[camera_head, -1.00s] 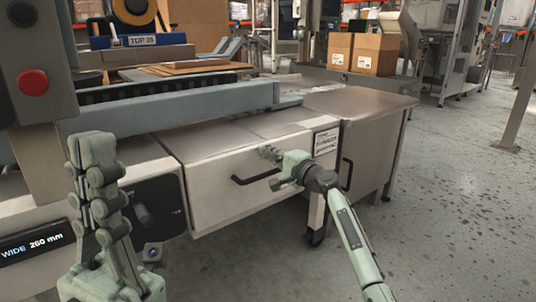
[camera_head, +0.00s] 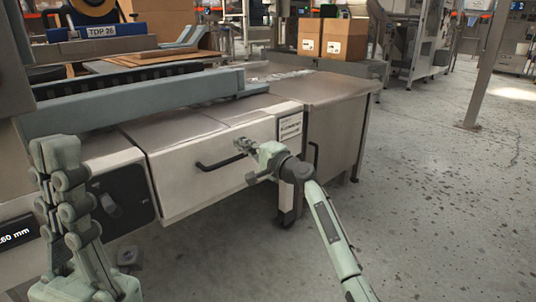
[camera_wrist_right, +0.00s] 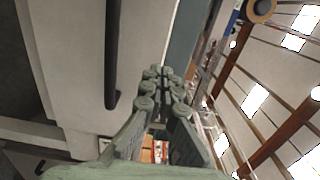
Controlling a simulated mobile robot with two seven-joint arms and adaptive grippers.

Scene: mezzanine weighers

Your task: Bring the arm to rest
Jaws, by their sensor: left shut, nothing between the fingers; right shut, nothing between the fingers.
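My left gripper (camera_head: 57,160) stands upright at the left of the head view, shut and empty, in front of the machine's control panel. My right gripper (camera_head: 242,147) is shut and empty, at the end of the arm that comes up from the lower right. In the head view it overlaps the drawer front near the black drawer handle (camera_head: 222,163). The closed fingers also show in the right wrist view (camera_wrist_right: 161,72), with the dark handle (camera_wrist_right: 112,60) to their left. I cannot tell whether the gripper touches the drawer front.
The steel machine table (camera_head: 338,87) fills the middle. A dark knob panel (camera_head: 125,197) is beside my left gripper. Two cardboard boxes (camera_head: 343,40) stand at the back. A grey post (camera_head: 485,70) rises at the right. The floor (camera_head: 430,190) at the right is open.

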